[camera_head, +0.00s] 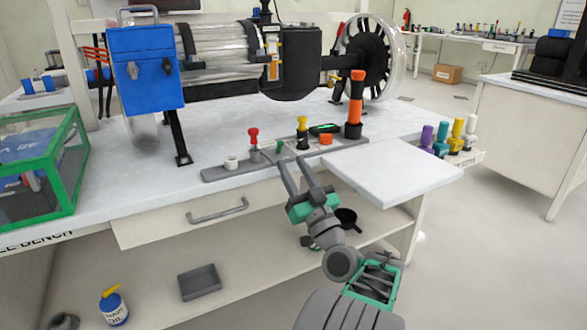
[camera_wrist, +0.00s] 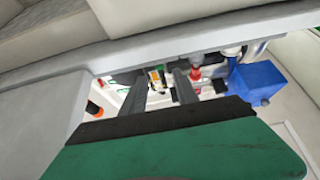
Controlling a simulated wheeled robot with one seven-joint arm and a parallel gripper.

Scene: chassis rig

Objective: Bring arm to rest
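My gripper (camera_head: 292,163) is in front of the workbench's front edge in the head view, with its fingers pointing up and away toward the grey tool strip. The two grey fingers stand apart with nothing held between them. In the wrist view, my gripper (camera_wrist: 160,78) also shows a gap between the fingers, with small bench items seen beyond it. My arm reaches up from the bottom of the head view, bent, with green and grey links. I cannot tell whether the fingertips touch the bench edge.
The workbench (camera_head: 105,185) carries a blue box (camera_head: 147,70), a clear cylinder rig, an orange-handled tool (camera_head: 355,105) and a grey strip (camera_head: 225,170) with small tools. A white board (camera_head: 395,178) juts out right of my gripper. A lower shelf holds a grey tray (camera_head: 199,282). Floor at right is clear.

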